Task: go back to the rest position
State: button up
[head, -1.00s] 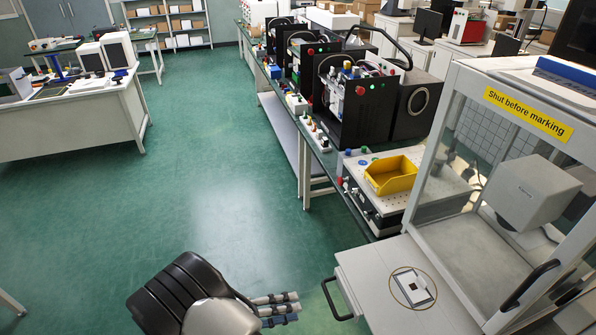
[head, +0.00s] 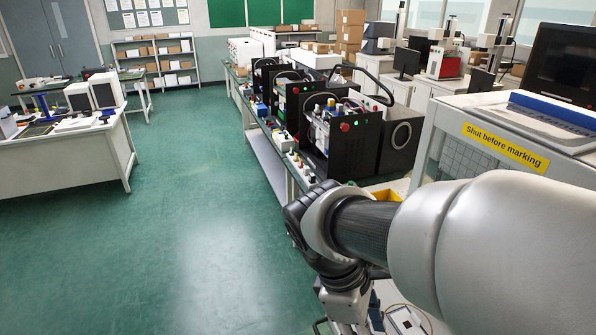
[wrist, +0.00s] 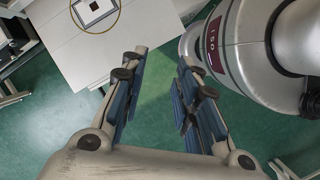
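My gripper shows in the wrist view (wrist: 160,85) with its two blue-padded fingers apart and nothing between them but green floor. In the head view, my arm reaches in from the right and bends down at a black wrist joint. The gripper hangs below that, near the bottom edge, partly hidden by the arm. The pale pull-out tray (wrist: 75,50) lies to the upper left of the fingers in the wrist view, apart from them. On it is a white square plate with a dark centre (wrist: 94,10), inside a thin ring.
The marking cabinet (head: 480,150) with its yellow label stands at right, behind my arm. A bench with black machines (head: 330,140) runs away from me, and a yellow bin (head: 388,196) is mostly covered by my arm. Open green floor (head: 190,220) lies to the left.

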jog(key=s+d+r+m+t+y, duration=0.3)
jog(key=s+m, duration=0.4)
jog(key=m, duration=0.6)
jog(key=shift+s+r+m+t+y, duration=0.45)
jog(key=shift+r+t, duration=0.3)
jog(key=shift+t, duration=0.45)
jog(key=shift+w, duration=0.1)
